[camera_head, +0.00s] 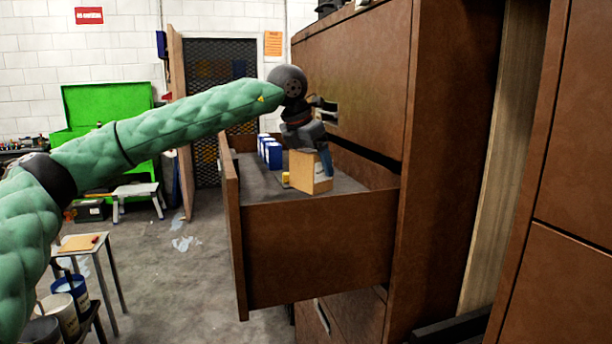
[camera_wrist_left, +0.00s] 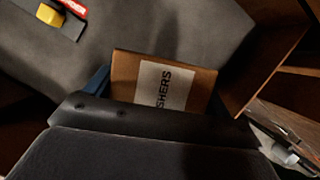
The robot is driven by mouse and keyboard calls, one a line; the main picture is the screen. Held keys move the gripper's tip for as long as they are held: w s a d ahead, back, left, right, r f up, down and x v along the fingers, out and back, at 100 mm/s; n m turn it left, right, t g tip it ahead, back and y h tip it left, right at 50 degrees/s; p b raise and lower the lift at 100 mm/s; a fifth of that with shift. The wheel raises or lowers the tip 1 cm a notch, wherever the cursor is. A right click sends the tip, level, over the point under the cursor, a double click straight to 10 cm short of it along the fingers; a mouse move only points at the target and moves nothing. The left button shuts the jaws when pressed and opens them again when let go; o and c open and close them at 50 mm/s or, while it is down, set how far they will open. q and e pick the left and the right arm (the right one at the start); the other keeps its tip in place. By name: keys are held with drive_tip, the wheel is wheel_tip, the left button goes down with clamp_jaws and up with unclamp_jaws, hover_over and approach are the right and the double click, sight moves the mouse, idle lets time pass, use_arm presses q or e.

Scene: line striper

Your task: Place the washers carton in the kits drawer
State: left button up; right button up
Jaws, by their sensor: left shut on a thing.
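The washers carton (camera_head: 309,172) is a tan box inside the open brown drawer (camera_head: 318,248), close to its near wall. I cannot tell whether it touches the drawer floor. My left gripper (camera_head: 322,160) reaches down from above and is shut on the carton. In the left wrist view the carton (camera_wrist_left: 165,82) shows a white label ending in "SHERS", between the fingers; its lower part is hidden by the gripper body. My right gripper is not in view.
Several blue-and-white boxes (camera_head: 270,152) stand farther back in the drawer. A small yellow item (camera_head: 285,177) lies beside the carton, and a yellow, red and grey item shows in the wrist view (camera_wrist_left: 62,17). The brown cabinet (camera_head: 357,78) rises at the right.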

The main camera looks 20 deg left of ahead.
sight(306, 180)
use_arm(q)
drive_tip(key=shift+w+a+f, duration=0.1)
drive_tip(key=shift+a+f, duration=0.2)
drive_tip(key=shift+a, duration=0.2)
drive_tip(key=shift+w+a+f, duration=0.1)
drive_tip(key=shift+a+f, duration=0.15)
drive_tip(key=shift+a, duration=0.2)
drive_tip(key=shift+f+p, duration=0.5)
drive_tip(key=shift+f, duration=0.15)
wheel_tip(306, 180, down, 2)
drive_tip(key=shift+f+p, duration=0.1)
drive_tip(key=shift+p, duration=0.3)
drive_tip(key=shift+f, duration=0.25)
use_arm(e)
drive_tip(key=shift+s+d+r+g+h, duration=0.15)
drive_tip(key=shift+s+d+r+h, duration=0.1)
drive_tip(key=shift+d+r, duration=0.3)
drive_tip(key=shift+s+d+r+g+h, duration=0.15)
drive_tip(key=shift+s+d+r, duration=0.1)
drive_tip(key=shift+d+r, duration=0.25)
use_arm(q)
drive_tip(key=shift+f, duration=0.15)
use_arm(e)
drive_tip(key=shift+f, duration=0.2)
use_arm(q)
drive_tip(key=o, duration=1)
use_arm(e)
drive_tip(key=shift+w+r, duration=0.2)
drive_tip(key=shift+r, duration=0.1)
